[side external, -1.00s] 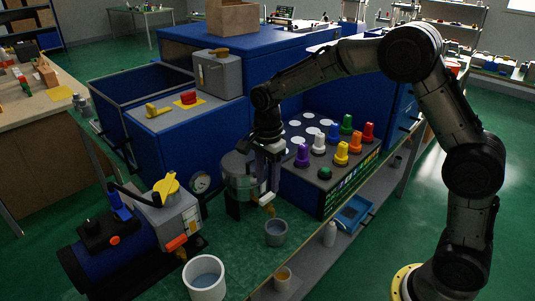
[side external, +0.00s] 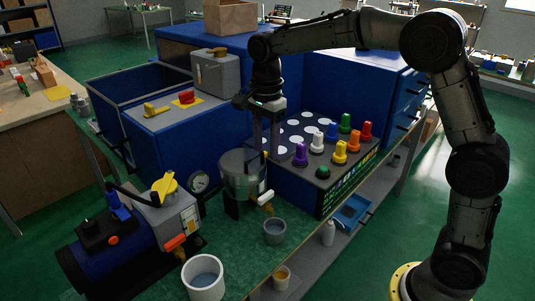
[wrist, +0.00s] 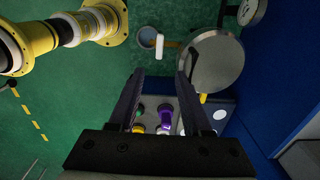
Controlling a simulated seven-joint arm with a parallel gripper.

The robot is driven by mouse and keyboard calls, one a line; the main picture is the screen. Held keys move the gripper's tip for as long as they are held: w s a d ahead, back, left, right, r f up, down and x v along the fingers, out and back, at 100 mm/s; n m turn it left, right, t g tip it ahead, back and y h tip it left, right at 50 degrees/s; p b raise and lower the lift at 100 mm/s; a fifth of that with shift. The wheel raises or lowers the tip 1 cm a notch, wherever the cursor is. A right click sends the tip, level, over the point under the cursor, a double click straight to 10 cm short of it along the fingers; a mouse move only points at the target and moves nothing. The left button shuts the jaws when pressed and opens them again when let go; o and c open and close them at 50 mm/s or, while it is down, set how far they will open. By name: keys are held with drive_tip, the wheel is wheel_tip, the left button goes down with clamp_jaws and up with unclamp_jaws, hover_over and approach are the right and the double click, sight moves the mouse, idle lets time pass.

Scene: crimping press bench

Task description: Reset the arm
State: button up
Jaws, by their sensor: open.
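My gripper (side external: 265,140) hangs pointing down above the bench, behind and above the round metal pot (side external: 242,176) and near the left edge of the knob panel (side external: 310,190). In the wrist view my gripper (wrist: 157,85) shows two spread dark fingers with nothing between them. The pot's round lid (wrist: 213,62) lies beyond the right finger in that view. The knob panel, with purple, white, yellow and other coloured knobs, shows between and below the fingers in the wrist view.
A small grey cup (side external: 275,232) and a white cup (side external: 203,278) stand on the green bench top. A blue machine with a yellow knob (side external: 165,186) is at lower left. Tall blue cabinets (side external: 185,140) stand behind. A pressure gauge (side external: 199,182) sits beside the pot.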

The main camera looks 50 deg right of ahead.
drive_tip(key=s+d+r+n+t, duration=0.2)
drive_tip(key=s+r+n+t, duration=0.15)
drive_tip(key=s+r, duration=0.9)
drive_tip(key=s+f+n+t, duration=0.2)
drive_tip(key=s+f+n, duration=0.8)
drive_tip(key=s+n, duration=0.4)
drive_tip(key=shift+s+d+f+n, duration=0.35)
drive_tip(key=shift+s+d, duration=0.1)
